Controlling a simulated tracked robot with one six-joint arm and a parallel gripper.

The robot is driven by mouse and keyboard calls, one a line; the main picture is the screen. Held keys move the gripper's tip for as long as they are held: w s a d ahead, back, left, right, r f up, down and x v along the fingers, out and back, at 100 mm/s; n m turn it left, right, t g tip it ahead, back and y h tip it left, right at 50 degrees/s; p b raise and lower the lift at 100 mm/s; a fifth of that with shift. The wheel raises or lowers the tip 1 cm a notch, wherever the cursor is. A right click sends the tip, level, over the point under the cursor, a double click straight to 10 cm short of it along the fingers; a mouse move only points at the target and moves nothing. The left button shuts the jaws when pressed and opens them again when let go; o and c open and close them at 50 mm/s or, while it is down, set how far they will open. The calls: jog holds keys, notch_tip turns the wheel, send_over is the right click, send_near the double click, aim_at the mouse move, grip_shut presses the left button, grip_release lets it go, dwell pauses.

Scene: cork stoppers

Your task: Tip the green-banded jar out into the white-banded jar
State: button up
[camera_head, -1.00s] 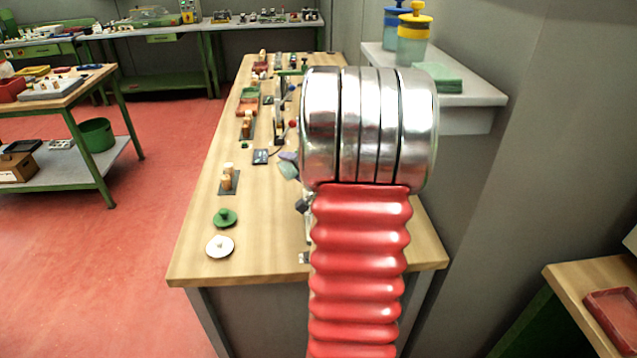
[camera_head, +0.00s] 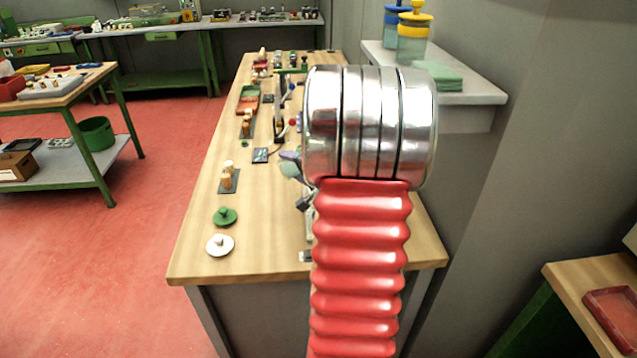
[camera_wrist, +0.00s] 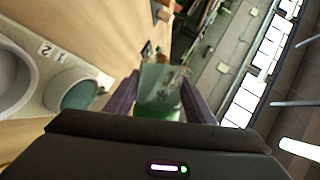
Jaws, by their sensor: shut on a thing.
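My gripper (camera_wrist: 160,100) is shut on a see-through greenish jar (camera_wrist: 161,84), held between its two dark fingers. The wrist view is strongly tilted. I cannot clearly make out the held jar's band or contents. In the head view my arm hides the jar and most of the gripper. A green knobbed lid (camera_head: 225,217) and a white knobbed lid (camera_head: 220,246) lie on the bench near its front left. I cannot identify the white-banded jar for certain.
In the wrist view a pale round-rimmed vessel (camera_wrist: 32,78) and a smaller greenish cylinder (camera_wrist: 70,92) are left of the fingers, near a numbered tag (camera_wrist: 46,48). Stoppers (camera_head: 228,176) stand on the bench (camera_head: 200,215). A shelf (camera_head: 480,92) holds lidded jars (camera_head: 412,40).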

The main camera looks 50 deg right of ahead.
jog(key=shift+f+m+p, duration=0.1)
jog(key=shift+m+p, duration=0.2)
jog(key=shift+p, duration=0.05)
dwell(0.6)
jog(key=shift+s+d+r+m+t+y+p, duration=0.3)
jog(key=shift+d+r+m+t+p, duration=0.2)
jog(key=shift+m+p, duration=0.1)
dwell(1.4)
jog(key=shift+s+d+r+m+t+p, duration=0.2)
jog(key=shift+r+m+t+p, duration=0.3)
jog(key=shift+r+m+p, duration=0.25)
dwell(1.5)
jog(key=shift+f, duration=0.2)
jog(key=shift+w+a+f+n+g, duration=0.3)
jog(key=shift+f+n+g, duration=0.25)
jog(key=shift+n, duration=0.2)
jog(key=shift+w+a+f+n+g, duration=0.25)
jog(key=shift+a+f+n, duration=0.2)
jog(key=shift+n, duration=0.15)
jog(key=shift+d+n, duration=0.1)
jog(key=shift+n, duration=0.2)
jog(key=shift+r+g, duration=0.15)
jog(key=shift+g, duration=0.15)
